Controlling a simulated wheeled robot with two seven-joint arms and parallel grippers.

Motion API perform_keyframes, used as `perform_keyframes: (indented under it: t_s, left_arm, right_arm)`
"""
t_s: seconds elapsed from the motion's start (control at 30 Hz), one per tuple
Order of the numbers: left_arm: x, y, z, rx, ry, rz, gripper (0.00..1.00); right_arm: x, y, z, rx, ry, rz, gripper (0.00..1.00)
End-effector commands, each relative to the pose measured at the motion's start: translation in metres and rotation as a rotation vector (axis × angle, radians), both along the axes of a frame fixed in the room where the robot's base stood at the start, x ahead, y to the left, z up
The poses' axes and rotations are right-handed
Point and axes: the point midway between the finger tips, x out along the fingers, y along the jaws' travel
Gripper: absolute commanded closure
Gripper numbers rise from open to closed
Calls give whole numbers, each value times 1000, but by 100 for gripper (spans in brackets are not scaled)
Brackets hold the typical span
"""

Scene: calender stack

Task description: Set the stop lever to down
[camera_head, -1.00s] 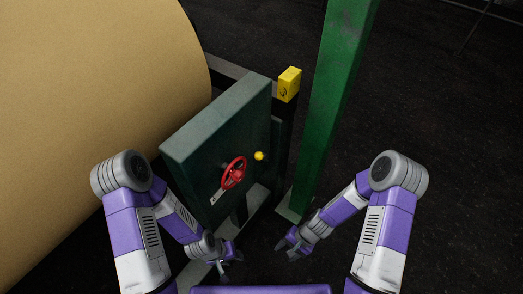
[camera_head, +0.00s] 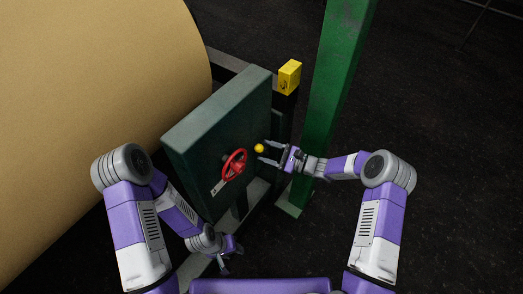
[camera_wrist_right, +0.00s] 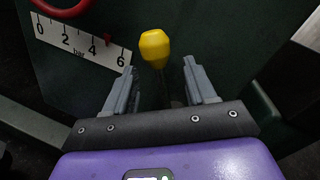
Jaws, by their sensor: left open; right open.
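The stop lever shows as a yellow knob (camera_head: 259,148) on the front of the dark green cabinet (camera_head: 215,125), right of the red handwheel (camera_head: 234,165). In the right wrist view the knob (camera_wrist_right: 155,46) sits just beyond and between the fingertips, with a thin dark shaft below it. My right gripper (camera_head: 263,152) is open with its fingers pointing left at the knob; in the wrist view the gripper (camera_wrist_right: 160,65) is empty. I cannot tell whether a finger touches the knob. My left gripper (camera_head: 232,262) hangs open and low, below the cabinet, away from the lever.
A green post (camera_head: 335,100) stands right behind my right forearm. A yellow box (camera_head: 290,76) tops a dark post beside the cabinet. A large tan roll (camera_head: 90,90) fills the left. A white bar scale (camera_wrist_right: 80,40) lies beside the knob. Dark floor at right is clear.

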Motion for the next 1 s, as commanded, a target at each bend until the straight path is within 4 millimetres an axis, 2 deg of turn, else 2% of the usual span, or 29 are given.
perform_keyframes:
  t_s: [0.03,0.2,0.53,0.87,0.9,1.0]
  left_arm:
    - [0,0,-2,0,0,0,57]
    - [0,0,-4,0,0,0,57]
    - [0,0,-4,0,0,0,57]
    - [0,0,-4,0,0,0,57]
    - [0,0,-4,0,0,0,57]
    - [0,0,-4,0,0,0,57]
  right_arm:
    - [2,8,-1,-1,-1,3,44]
    - [9,22,-1,-1,-1,2,44]
    - [10,25,0,-3,1,1,46]
    - [10,24,0,-3,1,1,97]
    - [10,24,0,-3,1,1,100]
    - [10,24,0,-3,1,1,100]
